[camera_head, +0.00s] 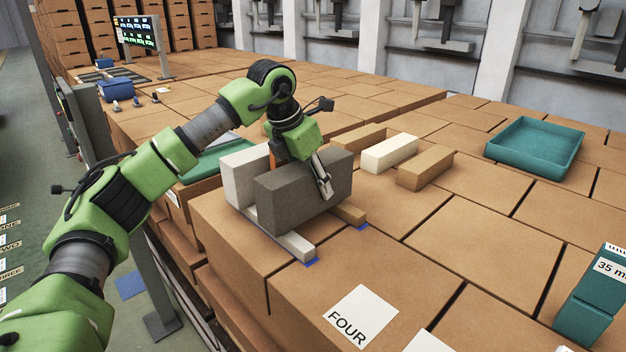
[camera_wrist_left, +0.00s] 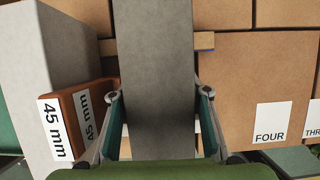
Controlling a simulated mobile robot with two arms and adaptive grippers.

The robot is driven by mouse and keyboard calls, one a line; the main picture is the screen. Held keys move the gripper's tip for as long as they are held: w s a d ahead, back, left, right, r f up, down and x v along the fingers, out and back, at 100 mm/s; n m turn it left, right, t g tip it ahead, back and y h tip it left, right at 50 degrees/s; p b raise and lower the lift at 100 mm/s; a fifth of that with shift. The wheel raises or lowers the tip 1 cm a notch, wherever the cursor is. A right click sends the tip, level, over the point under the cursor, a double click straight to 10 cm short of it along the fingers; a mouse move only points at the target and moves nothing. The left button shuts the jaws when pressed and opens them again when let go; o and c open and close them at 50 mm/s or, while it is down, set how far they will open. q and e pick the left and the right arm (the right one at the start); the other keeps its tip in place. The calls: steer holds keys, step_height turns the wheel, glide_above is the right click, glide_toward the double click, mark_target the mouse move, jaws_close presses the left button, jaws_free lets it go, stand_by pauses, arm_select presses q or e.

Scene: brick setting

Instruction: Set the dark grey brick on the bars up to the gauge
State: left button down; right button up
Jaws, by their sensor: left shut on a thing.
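The dark grey brick (camera_head: 295,203) stands on edge, and my left gripper (camera_head: 318,178) is shut on it from above. In the left wrist view the brick (camera_wrist_left: 155,80) fills the middle between the two fingers. It is over the pale bar (camera_head: 293,243) and the wooden bar (camera_head: 349,214); I cannot tell whether it bears on them. The orange gauge marked 45 mm (camera_wrist_left: 75,122) stands between a light grey brick (camera_head: 238,178) and the dark brick, mostly hidden in the head view. Whether gauge and dark brick touch is unclear. My right gripper is not in view.
Cream (camera_head: 390,152) and tan (camera_head: 426,168) bricks lie behind the bars. A teal tray (camera_head: 535,148) stands back right, a teal 35 mm gauge (camera_head: 588,305) front right. A card reading FOUR (camera_head: 360,314) lies in front. The top between is clear.

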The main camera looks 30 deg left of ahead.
mark_target(297, 169)
arm_select(q)
steer(key=shift+f, duration=0.15)
steer(key=c, duration=1.1)
jaws_free()
steer(key=shift+f, duration=0.15)
steer(key=shift+s, duration=0.15)
steer(key=shift+r, duration=0.2)
steer(key=b+v, duration=0.1)
steer(key=v, duration=1.1)
steer(key=shift+r, duration=0.25)
